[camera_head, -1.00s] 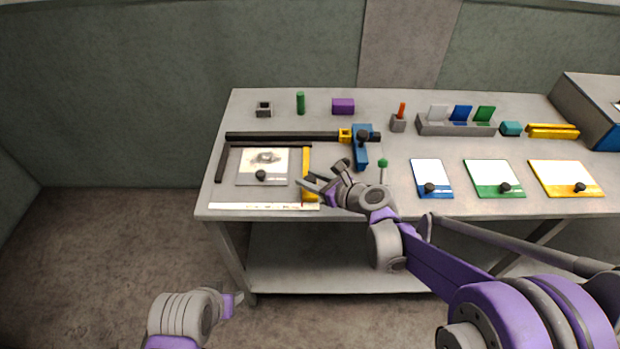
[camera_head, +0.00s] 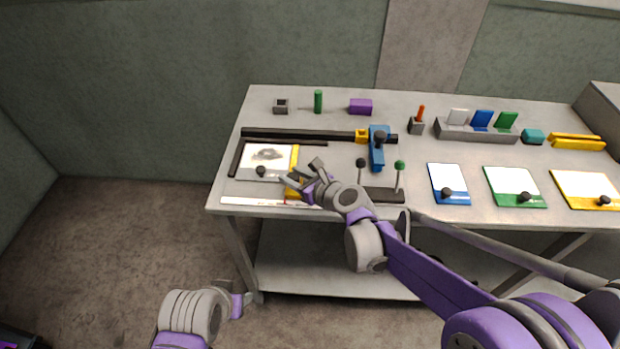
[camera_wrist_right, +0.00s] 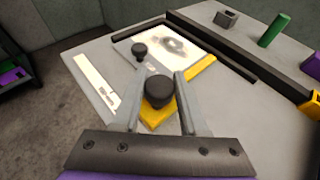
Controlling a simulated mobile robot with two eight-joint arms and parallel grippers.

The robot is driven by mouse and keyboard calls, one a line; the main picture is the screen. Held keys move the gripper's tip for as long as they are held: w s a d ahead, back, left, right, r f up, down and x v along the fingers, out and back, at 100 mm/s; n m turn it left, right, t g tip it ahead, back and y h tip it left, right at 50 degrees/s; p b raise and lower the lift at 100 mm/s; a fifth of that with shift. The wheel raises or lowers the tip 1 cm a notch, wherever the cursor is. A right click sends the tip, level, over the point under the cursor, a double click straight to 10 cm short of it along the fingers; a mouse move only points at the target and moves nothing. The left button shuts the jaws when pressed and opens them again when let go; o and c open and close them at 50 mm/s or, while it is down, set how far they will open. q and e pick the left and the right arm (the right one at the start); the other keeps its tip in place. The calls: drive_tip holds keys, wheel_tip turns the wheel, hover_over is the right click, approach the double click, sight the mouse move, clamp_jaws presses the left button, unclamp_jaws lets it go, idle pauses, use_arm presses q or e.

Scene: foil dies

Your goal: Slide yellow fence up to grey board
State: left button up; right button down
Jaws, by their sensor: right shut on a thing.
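The yellow fence (camera_head: 295,157) lies along the right edge of the grey board (camera_head: 247,176) and appears to touch it. The board carries a white sheet with a grey picture and a black knob. In the right wrist view the yellow fence (camera_wrist_right: 202,73) runs beside the board, with its own black knob (camera_wrist_right: 160,88) at the near end. My right gripper (camera_head: 302,178) is shut on that knob; its fingers (camera_wrist_right: 160,95) stand on both sides of it. My left gripper (camera_head: 245,297) is low in front of the table, away from these things; its jaw state is unclear.
A black rail (camera_head: 300,136) with a blue clamp (camera_head: 378,150) runs behind the board. A pale ruler strip (camera_head: 255,202) lies at the table's front edge. A dark base with two levers (camera_head: 385,194) is right of my gripper. Coloured boards (camera_head: 449,184) lie farther right.

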drive_tip(key=shift+a, duration=0.1)
drive_tip(key=shift+c, duration=2.2)
unclamp_jaws()
drive_tip(key=v, duration=1.1)
